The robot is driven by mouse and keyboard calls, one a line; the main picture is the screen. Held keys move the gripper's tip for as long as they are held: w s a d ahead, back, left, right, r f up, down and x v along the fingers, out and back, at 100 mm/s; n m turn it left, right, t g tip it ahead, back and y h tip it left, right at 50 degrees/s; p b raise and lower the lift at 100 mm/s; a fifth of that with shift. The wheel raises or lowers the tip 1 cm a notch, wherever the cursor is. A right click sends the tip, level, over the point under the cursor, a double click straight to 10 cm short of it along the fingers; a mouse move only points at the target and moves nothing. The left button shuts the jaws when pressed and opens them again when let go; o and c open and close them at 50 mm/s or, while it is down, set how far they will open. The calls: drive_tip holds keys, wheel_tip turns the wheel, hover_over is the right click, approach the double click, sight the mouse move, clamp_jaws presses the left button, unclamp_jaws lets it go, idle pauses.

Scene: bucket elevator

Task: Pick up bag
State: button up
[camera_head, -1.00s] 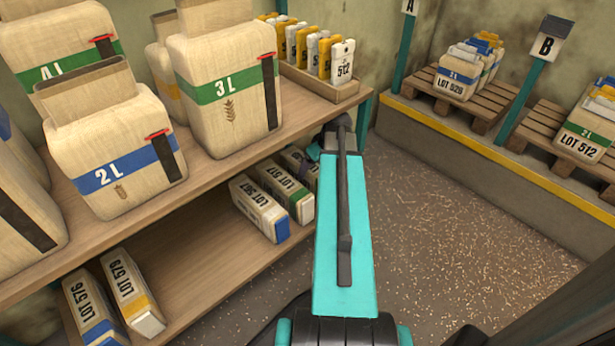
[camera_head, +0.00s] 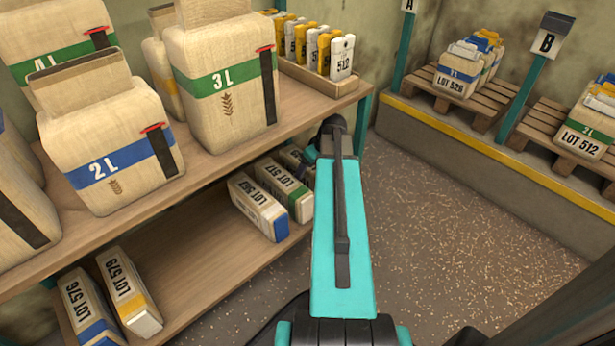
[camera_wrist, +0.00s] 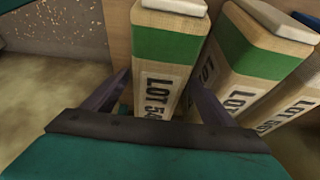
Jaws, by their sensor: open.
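In the wrist view my open gripper (camera_wrist: 165,98) has one dark finger on each side of a beige bag with a green band (camera_wrist: 168,55), its label partly hidden and reading LOT 54 or similar. I cannot tell whether the fingers touch it. A second green-banded bag (camera_wrist: 245,65) is close beside the right finger. In the head view, bags lie on the lower shelf: a blue-ended bag (camera_head: 258,206), a green-banded bag (camera_head: 285,190), and others partly hidden behind my arm. My gripper is hidden there.
The upper shelf (camera_head: 215,155) carries large bags marked 2L (camera_head: 110,150) and 3L (camera_head: 222,85), and a tray of tags (camera_head: 320,83). Two more bags lie at the lower shelf's left (camera_head: 128,290). Pallets with bags (camera_head: 468,90) stand on a ledge at right.

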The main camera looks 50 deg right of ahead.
drive_tip(key=shift+b+x, duration=0.95)
drive_tip(key=shift+x, duration=1.15)
drive_tip(key=shift+d, duration=0.15)
drive_tip(key=shift+r, duration=0.1)
clamp_jaws()
drive_tip(key=shift+w, duration=0.1)
